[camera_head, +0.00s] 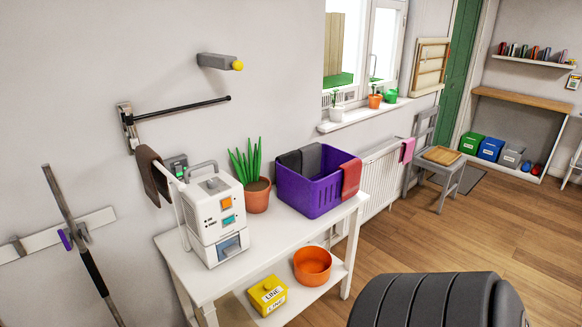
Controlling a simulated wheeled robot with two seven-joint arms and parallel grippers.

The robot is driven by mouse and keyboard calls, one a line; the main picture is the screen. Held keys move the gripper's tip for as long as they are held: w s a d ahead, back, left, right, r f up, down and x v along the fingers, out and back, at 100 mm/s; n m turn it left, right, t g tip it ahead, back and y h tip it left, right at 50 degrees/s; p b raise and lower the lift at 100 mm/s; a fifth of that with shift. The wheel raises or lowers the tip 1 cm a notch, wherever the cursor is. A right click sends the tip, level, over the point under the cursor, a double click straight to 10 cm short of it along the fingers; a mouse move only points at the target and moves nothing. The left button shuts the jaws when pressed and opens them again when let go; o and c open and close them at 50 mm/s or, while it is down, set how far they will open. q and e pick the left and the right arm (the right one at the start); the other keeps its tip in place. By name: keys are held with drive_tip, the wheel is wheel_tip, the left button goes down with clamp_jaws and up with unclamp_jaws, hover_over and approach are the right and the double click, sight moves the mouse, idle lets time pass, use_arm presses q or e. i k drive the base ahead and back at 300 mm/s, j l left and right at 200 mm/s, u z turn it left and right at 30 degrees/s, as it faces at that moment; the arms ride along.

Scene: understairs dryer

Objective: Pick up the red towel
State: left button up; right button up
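The red towel (351,177) hangs over the right-hand rim of a purple basket (310,196) on the white table (289,234). Its lower end drapes down the outside of the basket. Dark grey cloths (306,160) hang over the basket's back left rim, apart from the red towel. Neither of my grippers shows in this view. A dark ribbed shape, which seems to be part of my own body, fills the lower right.
A white machine (212,215) and a potted plant (257,193) stand left of the basket. Below are an orange bowl (313,266) and a yellow box (268,295). A pink cloth (408,150) hangs by the radiator (379,184). The wooden floor at right is clear.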

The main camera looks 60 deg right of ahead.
sight(353, 169)
drive_tip(key=z, duration=2.15)
drive_tip(key=i+z, duration=0.2)
drive_tip(key=i, duration=0.35)
drive_tip(key=i+z, duration=0.2)
drive_tip(key=i, duration=0.4)
drive_tip(key=i+j+z, duration=0.25)
drive_tip(key=i, duration=0.3)
